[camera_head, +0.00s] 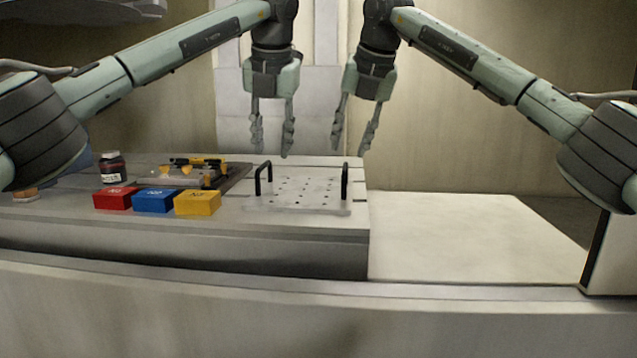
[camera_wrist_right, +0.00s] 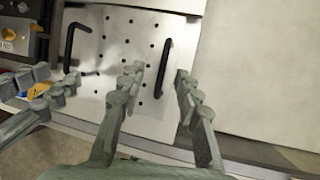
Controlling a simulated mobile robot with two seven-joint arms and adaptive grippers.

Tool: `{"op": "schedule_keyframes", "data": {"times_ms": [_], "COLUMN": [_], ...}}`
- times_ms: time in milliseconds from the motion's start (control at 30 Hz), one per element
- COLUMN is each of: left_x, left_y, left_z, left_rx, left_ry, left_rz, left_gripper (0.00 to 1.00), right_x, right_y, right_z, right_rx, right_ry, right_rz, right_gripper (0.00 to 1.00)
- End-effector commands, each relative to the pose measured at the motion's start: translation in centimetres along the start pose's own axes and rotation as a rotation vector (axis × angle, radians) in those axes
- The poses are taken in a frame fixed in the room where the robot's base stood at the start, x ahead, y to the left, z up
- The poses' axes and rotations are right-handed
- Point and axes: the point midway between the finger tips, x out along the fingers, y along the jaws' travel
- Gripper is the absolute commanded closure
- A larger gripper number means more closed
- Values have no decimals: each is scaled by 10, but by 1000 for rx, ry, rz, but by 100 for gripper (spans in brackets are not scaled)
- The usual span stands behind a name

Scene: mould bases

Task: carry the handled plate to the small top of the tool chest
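The handled plate (camera_head: 300,198) is a flat metal plate with several small holes and two upright black handles. It lies on the right end of the grey work surface in the head view. My left gripper (camera_head: 271,153) is open and empty above and behind the plate. My right gripper (camera_head: 353,148) is open and empty above and behind the plate's right handle. In the right wrist view the plate (camera_wrist_right: 110,75) shows both handles, and the right gripper's fingers (camera_wrist_right: 160,75) are apart close to the right handle. I cannot tell which surface is the tool chest's small top.
Red (camera_head: 113,199), blue (camera_head: 153,201) and yellow (camera_head: 197,202) blocks stand left of the plate. A dark jar (camera_head: 113,168) and a dark tray (camera_head: 235,175) with yellow-black tools lie behind them. A lower, bare pale surface (camera_head: 470,235) is to the right.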

Motion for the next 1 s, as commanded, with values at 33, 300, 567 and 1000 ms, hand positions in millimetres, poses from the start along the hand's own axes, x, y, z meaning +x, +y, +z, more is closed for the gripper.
{"op": "schedule_keyframes", "data": {"times_ms": [33, 300, 567, 1000], "left_x": [-1, 0, 14, 72], "left_y": [13, 23, 23, 26], "left_z": [2, 3, 2, 3], "left_rx": [-12, -20, -19, -19], "left_ry": [0, 1, 3, 1], "left_rz": [29, 55, 53, 52], "left_gripper": [67, 67, 67, 67], "right_x": [-4, -5, 8, 67], "right_y": [1, -2, -2, -4], "right_z": [-2, -3, -3, -3], "right_rx": [-2, 1, 1, 1], "right_ry": [0, 4, 5, 5], "right_rz": [-27, -50, -48, -46], "right_gripper": [67, 67, 67, 67]}}
